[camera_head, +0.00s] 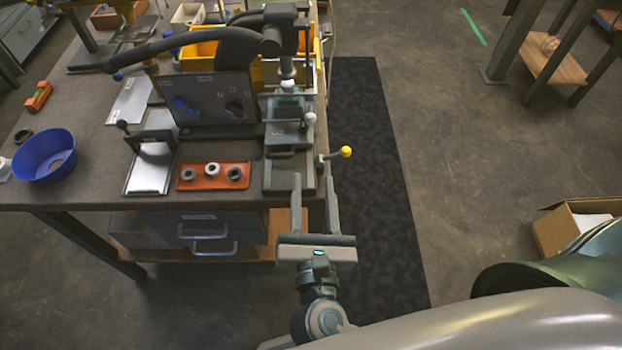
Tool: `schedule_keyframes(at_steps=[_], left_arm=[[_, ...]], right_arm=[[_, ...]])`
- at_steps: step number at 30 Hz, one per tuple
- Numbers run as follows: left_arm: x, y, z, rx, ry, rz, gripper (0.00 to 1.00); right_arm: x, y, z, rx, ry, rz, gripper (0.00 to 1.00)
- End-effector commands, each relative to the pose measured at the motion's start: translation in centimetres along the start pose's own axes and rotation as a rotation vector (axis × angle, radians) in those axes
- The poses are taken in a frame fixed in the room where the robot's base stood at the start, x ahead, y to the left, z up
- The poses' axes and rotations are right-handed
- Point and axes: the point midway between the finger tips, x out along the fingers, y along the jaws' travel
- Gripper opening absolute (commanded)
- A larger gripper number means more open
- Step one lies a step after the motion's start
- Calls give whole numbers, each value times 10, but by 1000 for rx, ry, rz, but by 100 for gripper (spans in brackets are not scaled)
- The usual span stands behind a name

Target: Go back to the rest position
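My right gripper (313,183) is in front of the workbench (90,185), at its right front corner. Its two fingers point away from me and stand well apart, with nothing between them. The fingertips look close to the base of the grey bench press (289,172) in this view; I cannot tell whether they touch it. My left gripper is not in view. An orange tray (213,185) with three small round parts lies on the bench, left of the press.
A blue bowl (44,158) stands at the bench's left. A dark upright panel (215,103) stands behind the tray. A yellow-knobbed lever (345,152) sticks out past the bench's right edge. A cardboard box (560,228) is at right. The black floor mat (365,140) is clear.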

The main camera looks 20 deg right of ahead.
Motion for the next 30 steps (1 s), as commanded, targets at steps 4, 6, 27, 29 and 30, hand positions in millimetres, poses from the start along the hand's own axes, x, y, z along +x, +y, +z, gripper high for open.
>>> schedule_keyframes(at_steps=[4,6,27,29,30], left_arm=[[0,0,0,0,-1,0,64],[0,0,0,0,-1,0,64],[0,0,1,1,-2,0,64],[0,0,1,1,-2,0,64],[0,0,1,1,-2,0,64]], right_arm=[[0,0,0,0,0,0,38],[0,0,0,0,0,0,38],[-6,-123,-107,1030,346,-506,38],[-13,-136,-120,1176,372,-605,38],[-19,-143,-129,1271,385,-674,38]])
